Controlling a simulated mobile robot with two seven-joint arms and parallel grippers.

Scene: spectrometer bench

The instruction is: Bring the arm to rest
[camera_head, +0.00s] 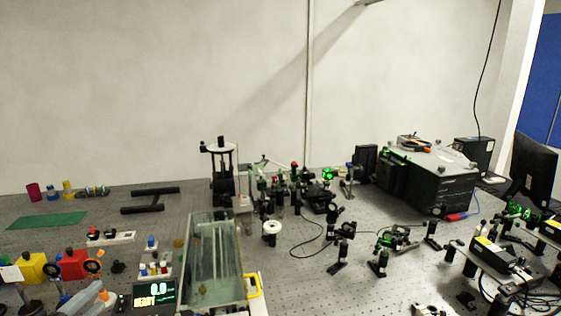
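What looks like my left gripper (102,298) shows at the bottom left edge as a small grey and orange piece, low over the bench (343,212). It is small and partly cut off, and I cannot tell whether its fingers are open or shut. I see nothing held in it. I cannot make out my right gripper in this view.
A display reading 0.0 (155,293) and a glass-walled tank (213,262) stand nearby. Red (73,264) and yellow (33,267) blocks are at left. A green mat (47,221) lies behind. Optics mounts and a black box (440,190) fill the right.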

